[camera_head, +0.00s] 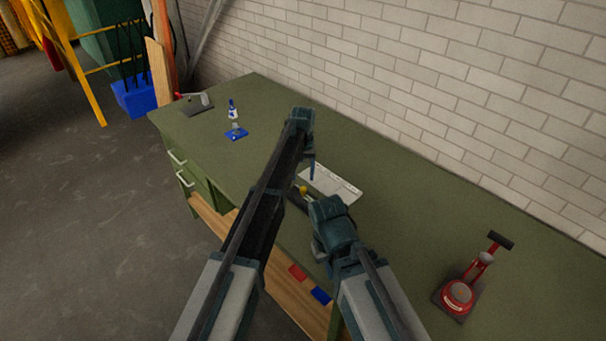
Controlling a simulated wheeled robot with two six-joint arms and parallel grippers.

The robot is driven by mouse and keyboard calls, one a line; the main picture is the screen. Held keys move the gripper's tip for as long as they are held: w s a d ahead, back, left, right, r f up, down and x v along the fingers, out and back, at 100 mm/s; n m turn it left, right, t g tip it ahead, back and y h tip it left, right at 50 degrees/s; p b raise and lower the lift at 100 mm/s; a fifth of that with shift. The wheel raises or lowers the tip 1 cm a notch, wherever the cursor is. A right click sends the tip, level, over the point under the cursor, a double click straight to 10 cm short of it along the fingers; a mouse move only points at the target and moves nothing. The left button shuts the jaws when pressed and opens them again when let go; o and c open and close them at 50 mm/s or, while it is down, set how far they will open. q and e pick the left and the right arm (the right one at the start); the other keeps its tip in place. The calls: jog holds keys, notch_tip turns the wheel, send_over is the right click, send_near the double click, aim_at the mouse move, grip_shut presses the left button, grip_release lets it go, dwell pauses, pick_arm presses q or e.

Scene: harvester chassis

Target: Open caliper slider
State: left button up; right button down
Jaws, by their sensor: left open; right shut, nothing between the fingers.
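A white sheet-like piece with faint markings (335,187) lies on the green workbench (400,220). A small dark item with a yellow round part (301,189) shows at its left edge, mostly hidden behind my arms. I cannot tell which of these is the caliper, and no slider is clear. My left gripper (311,170) points down above the bench at the left end of the white piece; it is open and appears empty. My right gripper (318,248) is lower in the picture, near the bench's front edge, shut and empty; its fingers are partly hidden.
A red tool with a black handle (462,290) stands at the right. A blue-based item (236,132) and a bottle (232,110) stand at the left, with a grey plate tool (195,104) beyond. A brick wall (450,90) runs behind.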

aim_at(303, 188)
pick_arm(q)
notch_tip(303, 188, up, 8)
jog(key=p, duration=0.6)
jog(key=shift+p, duration=0.3)
pick_arm(e)
notch_tip(303, 188, up, 8)
pick_arm(q)
jog(key=shift+f, duration=0.15)
pick_arm(e)
jog(key=shift+f, duration=0.2)
